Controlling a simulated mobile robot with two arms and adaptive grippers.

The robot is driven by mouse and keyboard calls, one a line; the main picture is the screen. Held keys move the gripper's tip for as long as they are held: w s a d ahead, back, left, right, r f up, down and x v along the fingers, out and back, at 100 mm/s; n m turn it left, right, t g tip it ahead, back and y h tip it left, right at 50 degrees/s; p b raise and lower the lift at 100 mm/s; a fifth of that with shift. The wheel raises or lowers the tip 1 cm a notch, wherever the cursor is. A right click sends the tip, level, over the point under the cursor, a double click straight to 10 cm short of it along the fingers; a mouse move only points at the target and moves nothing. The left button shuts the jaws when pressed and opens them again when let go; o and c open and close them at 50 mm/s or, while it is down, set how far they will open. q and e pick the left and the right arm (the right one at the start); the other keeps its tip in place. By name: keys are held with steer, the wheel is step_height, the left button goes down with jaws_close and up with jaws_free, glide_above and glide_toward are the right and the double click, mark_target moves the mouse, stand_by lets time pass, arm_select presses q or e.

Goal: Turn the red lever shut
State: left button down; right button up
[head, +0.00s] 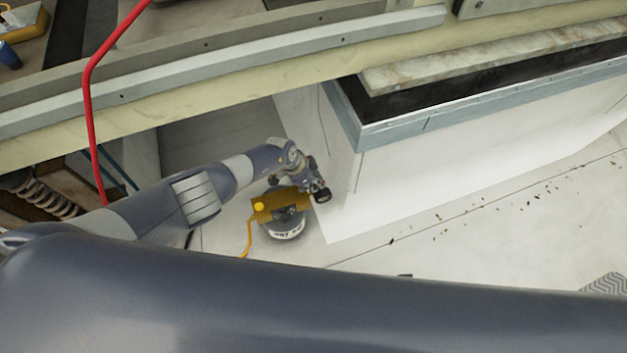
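I cannot make out a red lever in the head view. My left gripper (318,190) is at the end of the arm that comes in from the left. It hangs above or beside a small round grey unit (284,233) with a white label and an orange-yellow bracket (268,207) on top. I cannot tell whether the gripper touches the bracket. Its fingers are small and dark, and whether they are open or shut does not show. My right gripper is not in view.
A red hose or cable (88,95) runs down the left side. A grey rail (225,55) crosses the top. A white box-shaped curb (450,155) with a dark top rim stands at right.

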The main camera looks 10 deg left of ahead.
mark_target(301, 189)
arm_select(q)
steer(key=c, duration=1.8)
jaws_free()
steer(key=shift+c, duration=0.2)
steer(key=shift+r, duration=0.1)
steer(key=shift+a+r, duration=0.25)
steer(key=shift+r, duration=0.2)
steer(key=v, duration=1)
steer(key=shift+s+r, duration=0.2)
steer(key=shift+r, duration=0.15)
steer(key=shift+a, duration=0.1)
